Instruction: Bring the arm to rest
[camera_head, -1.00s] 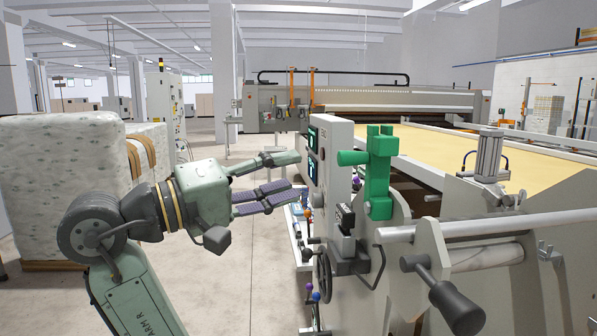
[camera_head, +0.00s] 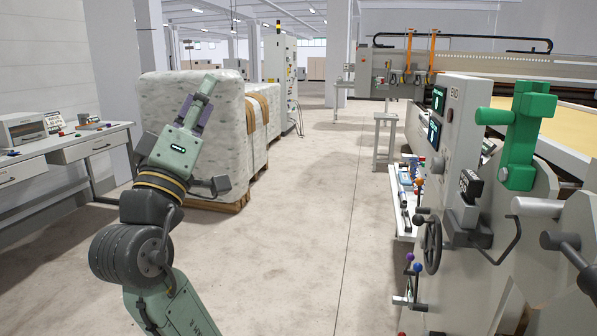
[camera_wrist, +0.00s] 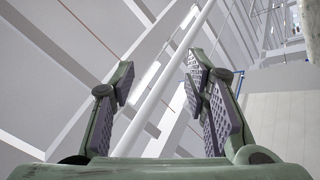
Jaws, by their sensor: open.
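My gripper (camera_head: 200,102) is raised at the left of the head view and points up, in front of the wrapped pallet load. My green arm rises from the bottom edge below it. Behind the fingers are ceiling beams and a light.
The quilting machine's control panel (camera_head: 447,125), handwheel (camera_head: 433,246) and green clamp (camera_head: 524,135) stand at the right. A wrapped pallet load (camera_head: 226,140) stands behind my gripper. A desk (camera_head: 95,145) is at the left. The middle floor (camera_head: 310,210) is clear.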

